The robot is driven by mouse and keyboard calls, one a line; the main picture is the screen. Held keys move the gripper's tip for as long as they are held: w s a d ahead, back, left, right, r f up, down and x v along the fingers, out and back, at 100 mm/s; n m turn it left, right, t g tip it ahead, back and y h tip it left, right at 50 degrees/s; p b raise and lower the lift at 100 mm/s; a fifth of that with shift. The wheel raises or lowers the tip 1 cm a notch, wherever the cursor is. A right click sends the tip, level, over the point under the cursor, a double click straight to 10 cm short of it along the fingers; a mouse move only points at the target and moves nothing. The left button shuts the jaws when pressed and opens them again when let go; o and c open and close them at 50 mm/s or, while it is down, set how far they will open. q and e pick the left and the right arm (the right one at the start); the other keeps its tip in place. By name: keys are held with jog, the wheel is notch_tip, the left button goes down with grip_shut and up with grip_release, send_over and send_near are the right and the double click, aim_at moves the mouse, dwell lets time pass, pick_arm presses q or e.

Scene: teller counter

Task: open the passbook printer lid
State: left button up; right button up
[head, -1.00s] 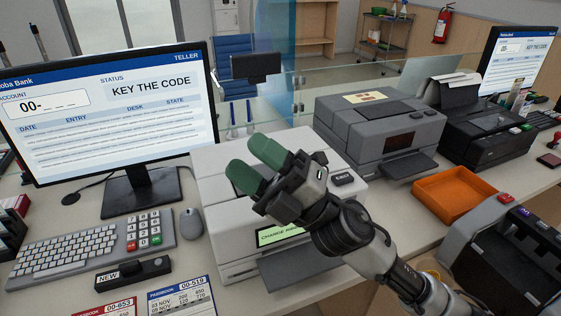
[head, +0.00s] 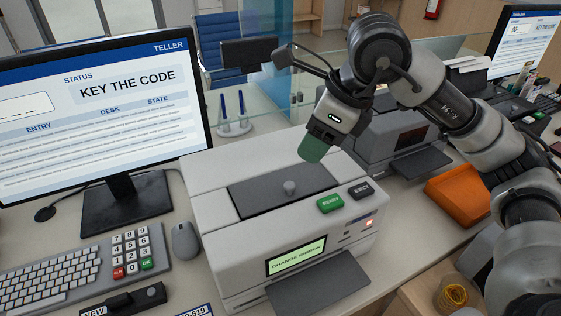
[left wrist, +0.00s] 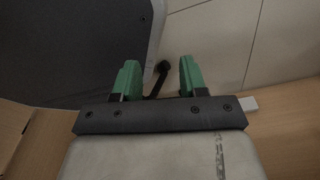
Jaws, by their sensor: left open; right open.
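The passbook printer (head: 230,240) is a light grey box in the middle of the head view. My right gripper (head: 313,148) has green fingertips, points down and is open and empty above the printer's back right part, apart from the lid. My left gripper (left wrist: 156,78) shows only in the left wrist view, open and empty.
A monitor (head: 100,110), a keyboard (head: 50,275) and a mouse (head: 185,241) are left of the printer. A pen stand (head: 234,127) is behind it. A second grey machine (head: 375,140) and an orange tray (head: 452,195) are at the right.

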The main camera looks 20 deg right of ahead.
jog(key=f, duration=0.1)
send_over(290, 184)
jog(key=s+d, duration=0.2)
notch_tip(290, 184, down, 4)
jog(key=shift+w+a+f, duration=0.15)
jog(key=x, duration=0.3)
jog(key=shift+w, duration=0.2)
jog(key=shift+f, duration=0.25)
jog(key=shift+w+a+f, duration=0.15)
jog(key=shift+f, duration=0.25)
pick_arm(q)
jog(key=shift+s+r, duration=0.2)
jog(key=shift+s, duration=0.3)
pick_arm(e)
grip_shut()
